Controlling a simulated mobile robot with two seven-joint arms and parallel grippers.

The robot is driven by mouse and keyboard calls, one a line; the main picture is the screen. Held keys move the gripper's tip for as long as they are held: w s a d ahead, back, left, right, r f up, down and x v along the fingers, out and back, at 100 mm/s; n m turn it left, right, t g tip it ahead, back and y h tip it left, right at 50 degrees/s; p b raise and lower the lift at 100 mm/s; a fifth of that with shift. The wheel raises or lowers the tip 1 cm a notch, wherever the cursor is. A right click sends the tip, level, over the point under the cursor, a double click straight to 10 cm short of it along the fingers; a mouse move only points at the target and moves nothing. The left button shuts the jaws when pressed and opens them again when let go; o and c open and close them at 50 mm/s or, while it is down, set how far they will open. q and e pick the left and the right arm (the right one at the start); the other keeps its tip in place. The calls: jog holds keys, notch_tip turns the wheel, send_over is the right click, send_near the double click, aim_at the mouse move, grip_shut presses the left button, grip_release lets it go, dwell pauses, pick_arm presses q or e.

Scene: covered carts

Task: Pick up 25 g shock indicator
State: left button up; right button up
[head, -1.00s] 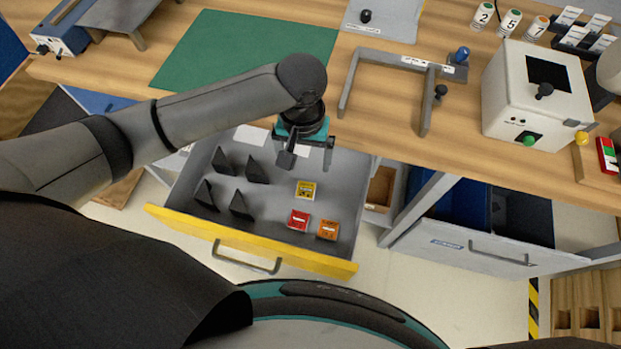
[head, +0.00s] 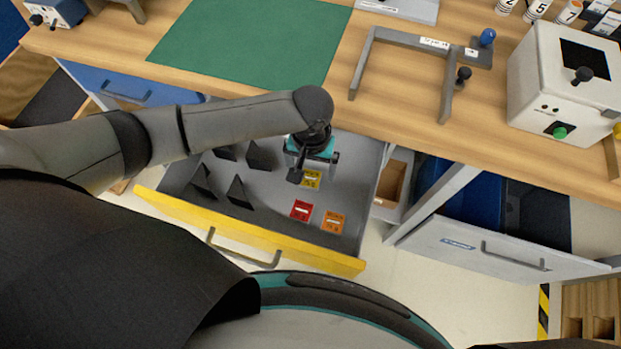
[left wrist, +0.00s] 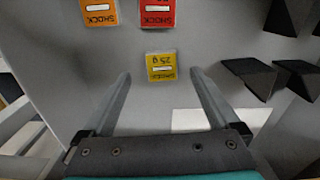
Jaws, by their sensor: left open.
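The 25 g shock indicator is a yellow square tag (left wrist: 161,67) lying on the drawer floor. It also shows in the head view (head: 311,180), partly hidden behind my gripper. A red shock tag (head: 301,210) and an orange shock tag (head: 333,222) lie nearer the drawer front; the wrist view shows the red one (left wrist: 158,12) and the orange one (left wrist: 99,12). My left gripper (left wrist: 160,78) points down over the drawer, open and empty, with the yellow tag between the lines of its fingers. Whether the fingers reach down to the tag's level I cannot tell. My right gripper is out of view.
The open drawer has a yellow front (head: 240,233) and several black wedges (head: 262,155) at its left. The wooden bench top (head: 400,108) overhangs the back of the drawer. A second open grey drawer (head: 490,250) stands at the right.

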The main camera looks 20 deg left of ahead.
aim_at(309, 183)
pick_arm(q)
jog(key=f, duration=0.1)
jog(key=f+b, duration=0.1)
jog(key=f, duration=0.2)
jog(key=shift+s+a+f, duration=0.1)
jog(key=shift+s+f, duration=0.1)
jog(key=shift+s, duration=0.1)
jog(key=shift+c, duration=0.2)
jog(key=c, duration=1.4)
